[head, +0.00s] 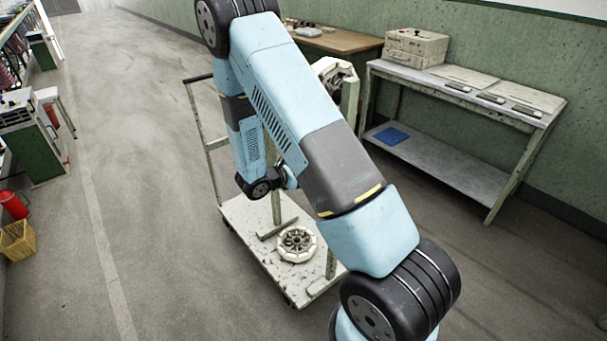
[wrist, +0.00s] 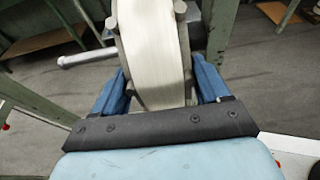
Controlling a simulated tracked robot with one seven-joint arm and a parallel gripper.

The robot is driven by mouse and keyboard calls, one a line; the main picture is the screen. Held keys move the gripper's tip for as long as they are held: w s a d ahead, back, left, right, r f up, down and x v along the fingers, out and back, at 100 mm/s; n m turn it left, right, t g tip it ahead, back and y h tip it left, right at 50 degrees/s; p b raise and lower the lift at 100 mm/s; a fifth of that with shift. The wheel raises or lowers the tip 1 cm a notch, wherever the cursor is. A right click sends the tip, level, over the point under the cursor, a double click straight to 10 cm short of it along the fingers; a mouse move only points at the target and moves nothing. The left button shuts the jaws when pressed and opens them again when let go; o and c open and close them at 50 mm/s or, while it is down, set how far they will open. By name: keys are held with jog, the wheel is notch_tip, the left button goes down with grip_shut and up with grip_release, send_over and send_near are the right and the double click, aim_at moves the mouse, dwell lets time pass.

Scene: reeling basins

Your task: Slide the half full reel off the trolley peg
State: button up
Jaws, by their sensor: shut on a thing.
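In the wrist view a reel (wrist: 150,40) wound with a broad white band stands edge-on between the two blue fingers of my gripper (wrist: 160,88). The fingers are shut on its grey rim bars. A grey peg (wrist: 88,58) sticks out to the left of the reel, with its tip bare. I cannot tell how far the reel sits along it. A pale reel (head: 335,72) shows high on the trolley post. Another reel (head: 296,244) lies flat on the trolley deck.
A bench (head: 470,100) with a beige case (head: 415,46) and a blue item (head: 391,136) on its shelf stands at the right wall. A wooden table (head: 340,40) is at the back. A yellow crate (head: 17,240) is at the left. The floor left of the trolley is clear.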

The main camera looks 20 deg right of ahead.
jog(key=shift+w+r, duration=0.15)
jog(key=shift+r, duration=0.25)
dwell(0.4)
jog(key=w+a, duration=0.2)
jog(key=w, duration=0.4)
jog(key=w+a, duration=0.2)
jog(key=w, duration=0.5)
jog(key=shift+w+a, duration=0.15)
jog(key=shift+a, duration=0.1)
dwell(0.6)
jog(key=w+a, duration=0.2)
jog(key=w, duration=0.5)
jog(key=shift+a, duration=0.15)
dwell(0.4)
jog(key=shift+w, duration=0.1)
jog(key=s+a, duration=0.3)
jog(key=a, duration=0.8)
jog(key=s+a, duration=0.4)
jog(key=a, duration=0.7)
jog(key=shift+s+a, duration=0.25)
jog(key=shift+a, duration=0.15)
